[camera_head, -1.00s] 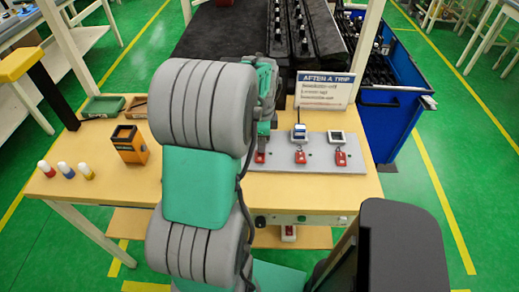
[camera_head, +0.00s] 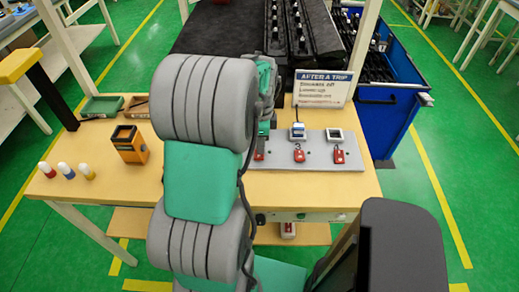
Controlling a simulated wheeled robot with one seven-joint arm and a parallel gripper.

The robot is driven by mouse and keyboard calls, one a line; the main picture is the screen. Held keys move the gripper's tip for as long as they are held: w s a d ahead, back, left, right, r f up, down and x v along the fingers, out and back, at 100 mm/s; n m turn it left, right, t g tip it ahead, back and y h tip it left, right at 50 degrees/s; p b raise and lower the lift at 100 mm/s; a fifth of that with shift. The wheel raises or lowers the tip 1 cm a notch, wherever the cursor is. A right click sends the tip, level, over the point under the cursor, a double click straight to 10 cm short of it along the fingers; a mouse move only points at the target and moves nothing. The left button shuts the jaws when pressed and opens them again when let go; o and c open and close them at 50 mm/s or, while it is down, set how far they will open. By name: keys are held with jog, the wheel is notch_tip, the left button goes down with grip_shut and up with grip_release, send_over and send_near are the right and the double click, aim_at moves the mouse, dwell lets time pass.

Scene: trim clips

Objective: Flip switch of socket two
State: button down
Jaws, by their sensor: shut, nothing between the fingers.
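A grey panel (camera_head: 318,161) lies on the table with a row of sockets and a red switch piece below each. The middle socket (camera_head: 298,132) has a blue and white piece on it, and its red switch (camera_head: 299,155) is in plain view. The right socket (camera_head: 335,136) is a white-framed dark square with its own red switch (camera_head: 338,156). The left red switch (camera_head: 259,154) shows only partly; its socket is hidden by my arm. My gripper (camera_head: 264,128) is shut and empty over the panel's left end, left of the middle socket. Its fingertips are mostly hidden.
A sign reading "AFTER A TRIP" (camera_head: 323,88) stands behind the panel. A blue bin (camera_head: 390,122) is at the right. An orange device (camera_head: 130,144), several small bottles (camera_head: 66,171) and a green tray (camera_head: 101,106) are at the left. The table's front right is clear.

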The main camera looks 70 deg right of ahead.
jog(key=r+p, duration=0.2)
jog(key=r, duration=0.1)
jog(key=d+r+p, duration=0.1)
jog(key=r+p, duration=0.1)
jog(key=shift+w, duration=0.1)
notch_tip(320, 180, up, 9)
jog(key=d+b, duration=0.1)
jog(key=b, duration=0.2)
jog(key=shift+w+d+f, duration=0.2)
jog(key=shift+w+d, duration=0.1)
jog(key=shift+d, duration=0.1)
